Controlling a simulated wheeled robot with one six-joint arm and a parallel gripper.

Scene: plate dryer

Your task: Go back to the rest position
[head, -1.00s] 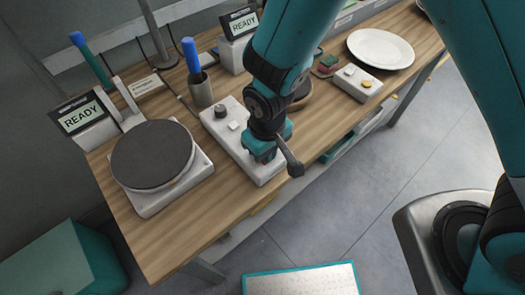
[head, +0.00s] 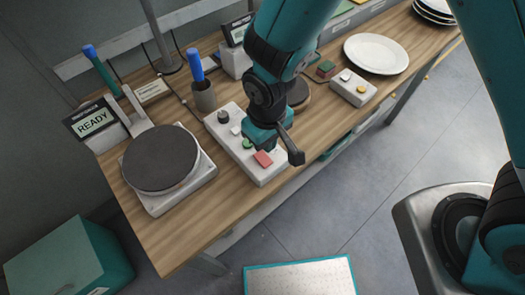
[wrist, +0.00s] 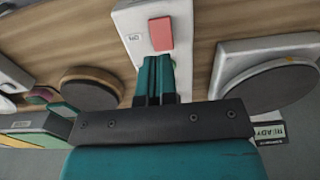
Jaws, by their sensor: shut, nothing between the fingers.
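My gripper (wrist: 156,75) is shut and empty. In the wrist view its two teal fingers lie together just below the red button (wrist: 160,34) of the white control box (wrist: 128,20). In the head view my gripper (head: 266,141) hangs over the right side of the same control box (head: 228,134). The red button (head: 263,159) and a green button (head: 247,144) show beside it there. A black knob (head: 223,117) sits at the box's far left. The fingertips are mostly hidden in the head view, so I cannot tell their exact height above the box.
A round dark plate device (head: 160,158) stands left on the wooden table (head: 182,237), beside a READY display (head: 92,121). A cup with a blue-handled tool (head: 204,97) stands behind the control box. A white plate (head: 376,54) and smaller button box (head: 353,88) are right.

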